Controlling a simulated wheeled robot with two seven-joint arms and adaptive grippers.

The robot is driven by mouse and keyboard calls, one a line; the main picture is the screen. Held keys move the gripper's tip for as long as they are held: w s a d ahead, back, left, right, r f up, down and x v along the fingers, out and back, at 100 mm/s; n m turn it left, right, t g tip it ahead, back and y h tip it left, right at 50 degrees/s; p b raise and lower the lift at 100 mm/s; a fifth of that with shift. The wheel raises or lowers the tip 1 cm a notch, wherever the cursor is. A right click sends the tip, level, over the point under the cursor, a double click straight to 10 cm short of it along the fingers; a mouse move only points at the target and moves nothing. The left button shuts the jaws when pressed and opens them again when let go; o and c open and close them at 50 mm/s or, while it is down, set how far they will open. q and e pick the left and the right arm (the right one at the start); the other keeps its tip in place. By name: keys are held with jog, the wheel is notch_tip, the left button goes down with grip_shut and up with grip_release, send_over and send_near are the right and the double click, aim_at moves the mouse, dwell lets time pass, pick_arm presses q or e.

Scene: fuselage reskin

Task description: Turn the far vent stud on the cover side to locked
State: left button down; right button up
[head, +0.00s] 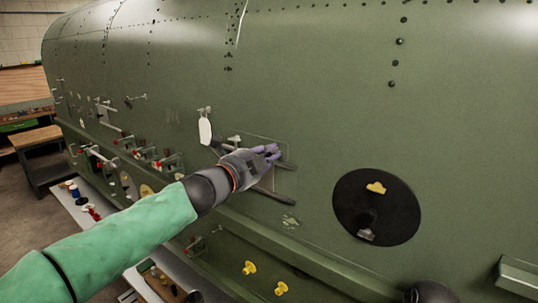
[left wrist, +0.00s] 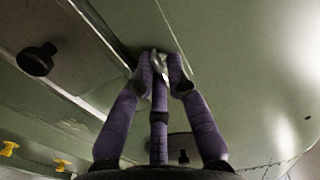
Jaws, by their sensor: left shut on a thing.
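In the left wrist view the fingers (left wrist: 159,70) close around the pale metal stud (left wrist: 156,59) at the panel's edge. Its turn position cannot be made out. Another small metal fitting (head: 235,139) shows at the panel's upper left. My right gripper is not in view.
A round black cover (head: 348,207) with a yellow wing stud (head: 376,188) lies right of the panel. A white tag (head: 205,130) hangs at upper left. Yellow studs (head: 249,267) sit below. A black knob (left wrist: 37,60) shows in the wrist view. Several fittings (head: 150,155) protrude at left.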

pick_arm(q)
jog(key=shift+f, duration=0.4)
jog(key=c, duration=1.3)
grip_release()
jog(key=shift+r, duration=0.15)
jog(key=shift+r, duration=0.1)
jog(key=v, duration=1.2)
jog(key=shift+w, duration=0.1)
